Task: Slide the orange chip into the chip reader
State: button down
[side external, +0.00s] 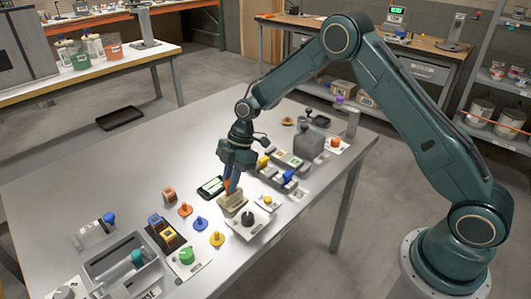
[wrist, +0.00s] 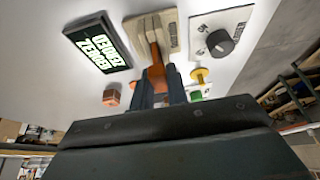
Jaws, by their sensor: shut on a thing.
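My gripper (side external: 231,178) is shut on the orange chip (side external: 228,187), pointing down over the table. In the wrist view the orange chip (wrist: 155,68) sits between my two fingers (wrist: 160,92). The chip reader, a beige block (side external: 233,204), stands on the table directly below the chip. In the wrist view the chip's far end overlaps the dark slot of the reader (wrist: 171,22). Whether the chip is inside the slot or just above it, I cannot tell.
A black device with a lit screen (wrist: 100,45) lies left of the reader in the wrist view. A plate with a dark knob (side external: 247,218) stands close to the reader.

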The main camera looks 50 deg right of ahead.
jog(key=shift+f, duration=0.7)
dwell(0.3)
jog(key=shift+r, duration=0.15)
jog(key=shift+r, duration=0.65)
jog(key=shift+r, duration=0.35)
jog(key=shift+r, duration=0.3)
jog(key=shift+a, duration=0.1)
dwell(0.5)
jog(key=shift+f, duration=1.45)
dwell(0.8)
jog(key=shift+r, duration=0.15)
